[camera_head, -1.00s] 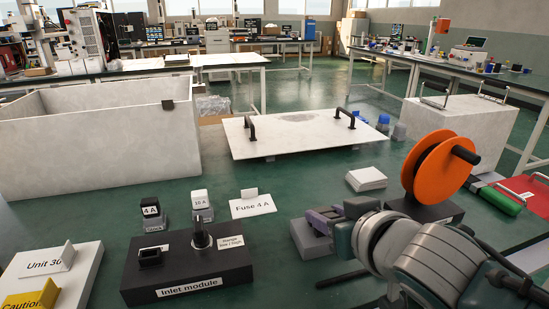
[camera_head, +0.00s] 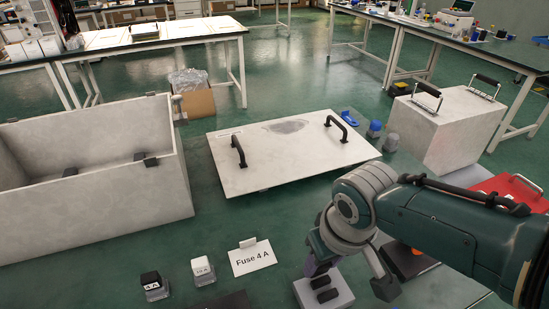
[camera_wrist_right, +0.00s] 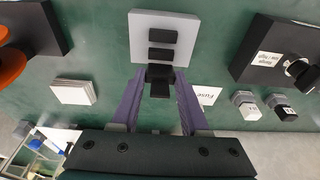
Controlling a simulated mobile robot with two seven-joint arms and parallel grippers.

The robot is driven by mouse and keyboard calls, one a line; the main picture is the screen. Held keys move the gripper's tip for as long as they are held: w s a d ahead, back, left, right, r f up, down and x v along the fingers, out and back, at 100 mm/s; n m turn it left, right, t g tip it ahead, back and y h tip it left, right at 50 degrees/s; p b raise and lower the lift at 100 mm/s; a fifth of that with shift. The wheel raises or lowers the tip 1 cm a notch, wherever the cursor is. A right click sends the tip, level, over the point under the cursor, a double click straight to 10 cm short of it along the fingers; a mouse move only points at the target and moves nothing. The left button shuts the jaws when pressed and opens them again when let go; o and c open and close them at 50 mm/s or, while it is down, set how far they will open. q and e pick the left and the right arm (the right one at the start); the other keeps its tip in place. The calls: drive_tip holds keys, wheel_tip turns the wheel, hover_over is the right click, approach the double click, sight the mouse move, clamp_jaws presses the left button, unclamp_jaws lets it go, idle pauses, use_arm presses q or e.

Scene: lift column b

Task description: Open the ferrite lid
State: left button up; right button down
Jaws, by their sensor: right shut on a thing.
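A light grey block (camera_head: 340,297) stands at the bottom of the head view, with two black pieces on top. In the wrist view the same block (camera_wrist_right: 185,22) shows with the two black pieces (camera_wrist_right: 162,45) in a row. A third black piece (camera_wrist_right: 160,80), which looks like the ferrite lid, lies at its near edge between my fingers. My right gripper (camera_wrist_right: 161,74) has purple fingers and is shut on that black piece. In the head view my right gripper (camera_head: 317,267) is partly hidden by its own wrist. My left gripper is out of view.
A "Fuse 4 A" card (camera_head: 252,260) and two small fuse blocks (camera_head: 203,271) stand left of the gripper. A white panel with black handles (camera_head: 270,165) lies behind. An open white box (camera_head: 120,205) is at left. A white handled box (camera_head: 450,130) stands at right.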

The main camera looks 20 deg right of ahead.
drive_tip(key=shift+w+f+g+b, duration=0.15)
drive_tip(key=shift+w+g+b, duration=0.25)
drive_tip(key=shift+g+b, duration=0.5)
drive_tip(key=c, duration=0.7)
unclamp_jaws()
wheel_tip(320, 180, up, 9)
drive_tip(key=p, duration=0.6)
drive_tip(key=shift+s+f, duration=0.1)
drive_tip(key=shift+r, duration=0.6)
drive_tip(key=shift+s, duration=0.1)
